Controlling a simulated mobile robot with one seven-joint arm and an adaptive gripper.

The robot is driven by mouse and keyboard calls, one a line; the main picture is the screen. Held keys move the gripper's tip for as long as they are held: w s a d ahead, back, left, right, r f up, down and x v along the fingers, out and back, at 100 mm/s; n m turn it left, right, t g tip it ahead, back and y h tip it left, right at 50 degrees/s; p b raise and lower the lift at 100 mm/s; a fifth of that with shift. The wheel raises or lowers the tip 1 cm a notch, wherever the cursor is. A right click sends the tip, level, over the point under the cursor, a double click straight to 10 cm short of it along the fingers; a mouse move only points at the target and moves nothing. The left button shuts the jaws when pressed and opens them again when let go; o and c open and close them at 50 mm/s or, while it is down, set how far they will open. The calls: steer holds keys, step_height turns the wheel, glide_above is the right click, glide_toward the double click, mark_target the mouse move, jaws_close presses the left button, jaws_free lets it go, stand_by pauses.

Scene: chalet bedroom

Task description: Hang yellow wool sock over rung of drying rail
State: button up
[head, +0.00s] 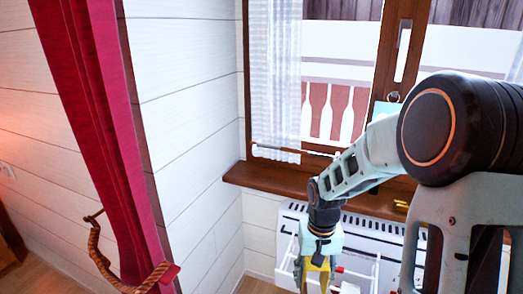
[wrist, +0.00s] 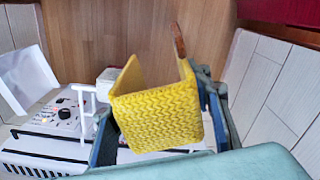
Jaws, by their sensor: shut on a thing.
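The yellow wool sock (wrist: 160,115) shows a knitted texture in the wrist view and looks bent into a folded shape. My gripper (wrist: 156,85) has one finger on either side of it and is shut on it. In the head view my gripper (head: 319,262) points down in front of the heater, with a little of the sock (head: 317,279) showing between the fingers. The white drying rail (head: 370,271) stands out from the heater around my gripper. White bars of it (wrist: 85,92) show left of the sock. I cannot tell whether the sock touches a rung.
The white heater (head: 350,222) sits under the wooden window sill (head: 270,180); its control knobs (wrist: 62,115) show in the wrist view. A red curtain (head: 105,130) with a rope tie (head: 102,262) hangs at left. Wood floor (wrist: 110,35) lies below.

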step_height(320, 180, down, 6)
steer(key=b, duration=0.4)
